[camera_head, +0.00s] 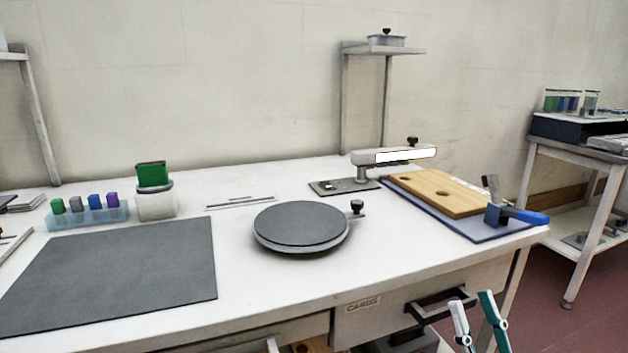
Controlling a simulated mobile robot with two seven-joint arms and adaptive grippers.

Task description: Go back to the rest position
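My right gripper (472,298) shows at the bottom right, in front of the drawer side of the workbench (385,248). The rest of the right arm is out of the frame. My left gripper is not in view.
The bench holds a grey mat (115,275), a round turntable (300,225), a lever press (392,157), a wooden board (440,192) and a blue-handled tool (518,215). The drawer handle (440,306) sticks out near my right gripper. A side table (578,150) stands at right.

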